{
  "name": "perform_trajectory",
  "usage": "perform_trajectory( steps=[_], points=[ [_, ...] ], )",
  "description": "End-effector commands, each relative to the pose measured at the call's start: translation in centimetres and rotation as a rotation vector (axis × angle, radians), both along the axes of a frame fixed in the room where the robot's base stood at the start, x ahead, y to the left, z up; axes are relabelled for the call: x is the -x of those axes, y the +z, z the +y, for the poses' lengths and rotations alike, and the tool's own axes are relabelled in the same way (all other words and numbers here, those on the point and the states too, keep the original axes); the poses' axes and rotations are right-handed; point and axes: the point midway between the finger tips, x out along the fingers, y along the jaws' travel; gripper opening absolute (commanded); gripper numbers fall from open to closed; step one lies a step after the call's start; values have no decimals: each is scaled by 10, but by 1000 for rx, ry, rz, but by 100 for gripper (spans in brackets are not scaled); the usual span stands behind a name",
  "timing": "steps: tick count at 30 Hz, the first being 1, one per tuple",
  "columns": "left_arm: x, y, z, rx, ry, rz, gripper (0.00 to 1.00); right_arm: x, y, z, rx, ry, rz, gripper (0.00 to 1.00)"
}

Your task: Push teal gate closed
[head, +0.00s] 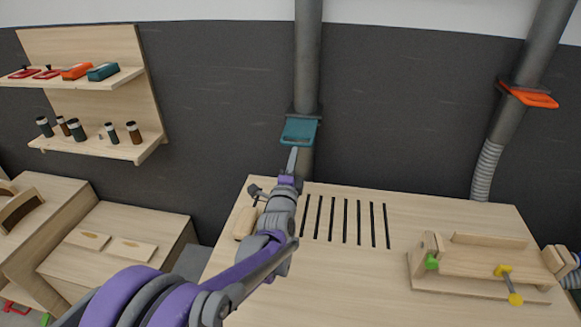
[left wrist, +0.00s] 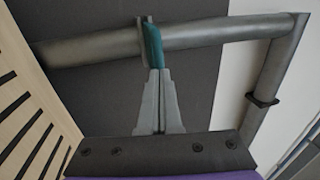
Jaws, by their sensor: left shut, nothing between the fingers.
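The teal gate (head: 299,132) is a flat plate on the vertical grey pipe (head: 307,60) behind the slotted table. In the head view it sticks out from the front of the pipe. My left gripper (head: 292,156) is shut and empty, with its tips at the gate's lower front edge. In the left wrist view the teal gate (left wrist: 153,46) shows edge-on, and the shut fingers (left wrist: 155,78) point straight at it. The tips appear to touch or nearly touch its edge; I cannot tell which.
The slotted wooden table (head: 360,270) lies below the arm, with a wooden jig (head: 485,262) at its right. An orange gate (head: 530,97) sits on another pipe at the right. A wall shelf (head: 100,85) with bottles and tools hangs at the left.

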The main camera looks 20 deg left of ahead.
Motion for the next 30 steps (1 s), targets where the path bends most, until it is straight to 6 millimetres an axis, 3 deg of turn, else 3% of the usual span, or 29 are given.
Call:
perform_trajectory(
  steps=[4, 17, 27, 30],
  points=[
    [-10, 3, 3, 0, 0, 0, 0, -2, 4, 0, 0, 0, -3, 0],
    [-15, 2, 4, 0, 0, 1, 0, -1, 4, 0, 0, 0, -3, 0],
    [-82, 2, 22, 0, 1, 1, 0, 0, -1, 0, 0, 0, 0, 0],
    [-93, 2, 24, 0, 0, 1, 0, 0, -1, 0, 0, 0, 0, 0]
  ],
)
